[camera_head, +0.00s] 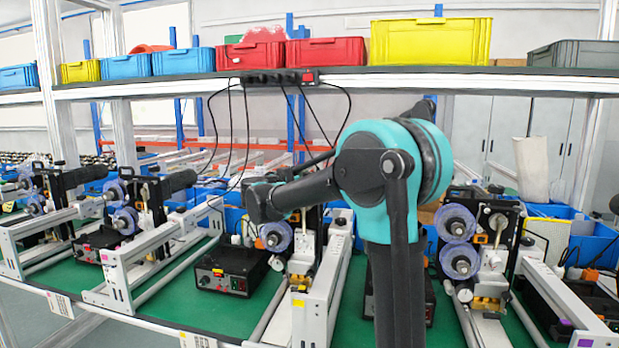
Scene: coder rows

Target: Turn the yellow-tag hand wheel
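A yellow tag (298,303) sits on the near end of the white rail of the middle coder machine, left of my arm. On that machine a translucent blue-violet disc (275,236) shows, with a metal knob just below it. Which round part is the hand wheel I cannot tell, as my arm hides much of the machine. My teal and dark arm rises in front of it and bends left. Its dark end is above and slightly left of the disc, seemingly apart from it. No gripper fingers can be made out there.
A similar machine (459,241) stands right, others left, all on the green bench (220,308). A black control box (232,272) stands beside the middle machine. A shelf (190,85) with coloured crates crosses above, black cables hanging from its power strip (277,77) near my arm.

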